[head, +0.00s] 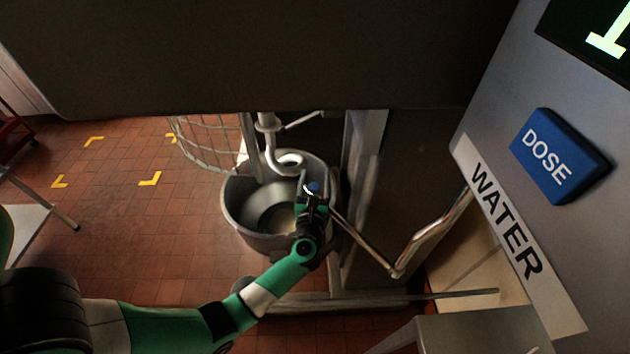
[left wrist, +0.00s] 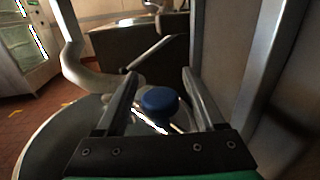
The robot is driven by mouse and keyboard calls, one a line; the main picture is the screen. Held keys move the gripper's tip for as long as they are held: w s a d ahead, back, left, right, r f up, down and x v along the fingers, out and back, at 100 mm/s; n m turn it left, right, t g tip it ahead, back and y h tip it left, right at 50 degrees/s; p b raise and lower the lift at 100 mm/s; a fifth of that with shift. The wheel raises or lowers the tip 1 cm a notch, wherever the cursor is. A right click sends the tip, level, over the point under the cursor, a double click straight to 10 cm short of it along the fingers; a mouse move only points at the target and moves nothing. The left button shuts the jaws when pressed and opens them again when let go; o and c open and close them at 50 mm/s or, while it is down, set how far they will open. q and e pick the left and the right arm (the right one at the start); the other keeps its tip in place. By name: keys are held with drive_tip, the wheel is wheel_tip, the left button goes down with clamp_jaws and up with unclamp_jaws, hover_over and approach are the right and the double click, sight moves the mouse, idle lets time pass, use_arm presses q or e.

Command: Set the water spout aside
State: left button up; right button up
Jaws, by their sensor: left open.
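The water spout (head: 430,240) is a shiny bent metal pipe. It runs from the WATER panel down and then left to the rim of the mixer bowl (head: 229,205). A blue knob (head: 313,187) shows at the spout's bowl end, over the bowl. My left gripper (head: 312,196) is at this knob, over the right part of the bowl. In the left wrist view the fingers are open, with the blue knob (left wrist: 160,102) between them and a gap on each side. My gripper hides part of the spout's end. My right gripper is not in view.
A curled metal mixer hook (head: 285,163) hangs into the bowl, just left of my gripper. A wire guard (head: 200,148) stands at the upper left. The mixer column (head: 362,150) is to the right. The blue DOSE button (head: 560,155) is on the right panel. The tiled floor at left is open.

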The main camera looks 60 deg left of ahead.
use_arm(q)
clamp_jaws()
idle(0.3)
idle(1.1)
